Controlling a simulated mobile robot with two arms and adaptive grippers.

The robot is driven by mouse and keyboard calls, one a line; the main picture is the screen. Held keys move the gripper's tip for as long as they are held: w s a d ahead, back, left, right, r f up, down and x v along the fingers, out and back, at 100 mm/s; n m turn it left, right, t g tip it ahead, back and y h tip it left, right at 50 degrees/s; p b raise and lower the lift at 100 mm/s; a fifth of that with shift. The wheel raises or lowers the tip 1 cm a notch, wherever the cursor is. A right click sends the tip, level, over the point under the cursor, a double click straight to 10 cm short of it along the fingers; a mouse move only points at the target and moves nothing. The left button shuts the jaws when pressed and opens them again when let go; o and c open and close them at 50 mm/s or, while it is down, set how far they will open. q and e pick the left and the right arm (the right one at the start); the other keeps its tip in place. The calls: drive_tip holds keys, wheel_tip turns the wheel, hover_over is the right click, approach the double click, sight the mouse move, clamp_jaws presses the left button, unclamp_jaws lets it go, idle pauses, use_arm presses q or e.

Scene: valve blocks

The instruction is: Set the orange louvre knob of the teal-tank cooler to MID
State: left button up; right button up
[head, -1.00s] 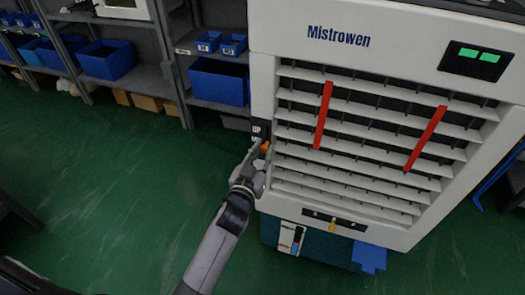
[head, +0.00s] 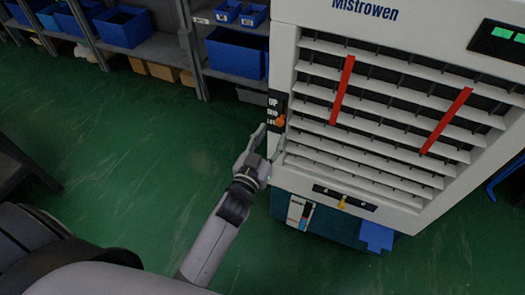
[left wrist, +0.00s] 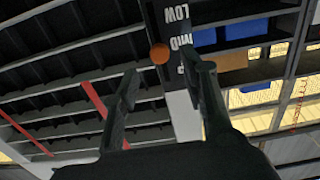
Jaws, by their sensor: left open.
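The cooler (head: 285,60) has a cream body and a teal tank (head: 335,232) at its base. Its orange knob (head: 279,120) sits at the left edge of the louvre, beside a dark plate (head: 271,104) lettered UP, MID and LOW. The head view shows the knob near the lower lettering; the left wrist view shows the knob (left wrist: 159,53) level with about MID. The two angles differ, so I cannot tell the exact setting. My left gripper (head: 271,139) is open and empty, just below the knob and apart from it. My right gripper is not in view.
Two red strips (head: 342,90) (head: 446,121) cross the slats. A small yellow knob (head: 341,204) sits on a lower panel. Shelves (head: 170,75) with blue bins (head: 235,52) stand behind at left. The green floor (head: 130,165) left of the cooler is clear.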

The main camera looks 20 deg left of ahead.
use_arm(q)
drive_tip(key=s, duration=0.6)
drive_tip(key=shift+s, duration=0.3)
drive_tip(key=shift+a+f, duration=0.1)
drive_tip(key=s+d+f+g, duration=0.1)
drive_tip(key=s+f+g, duration=0.2)
drive_tip(key=f, duration=0.8)
drive_tip(key=s+f+m+g, duration=0.15)
drive_tip(key=s+f, duration=0.25)
drive_tip(key=f, duration=0.7)
drive_tip(key=s+d+f+g, duration=0.1)
drive_tip(key=s+f+g, duration=0.25)
drive_tip(key=f, duration=0.75)
drive_tip(key=s+a+f+g, duration=0.2)
drive_tip(key=s+f, duration=0.4)
drive_tip(key=s, duration=0.3)
drive_tip(key=s+a+f+g, duration=0.3)
drive_tip(key=s+f, duration=0.3)
drive_tip(key=s, duration=0.3)
drive_tip(key=s+a+f+g, duration=0.3)
drive_tip(key=s+f, duration=0.3)
drive_tip(key=s, duration=0.4)
drive_tip(key=shift+a+f+g+y, duration=0.15)
drive_tip(key=shift+f+g+y, duration=0.15)
drive_tip(key=shift+f+g, duration=0.15)
drive_tip(key=shift+s+r+m, duration=0.1)
drive_tip(key=shift+m, duration=0.15)
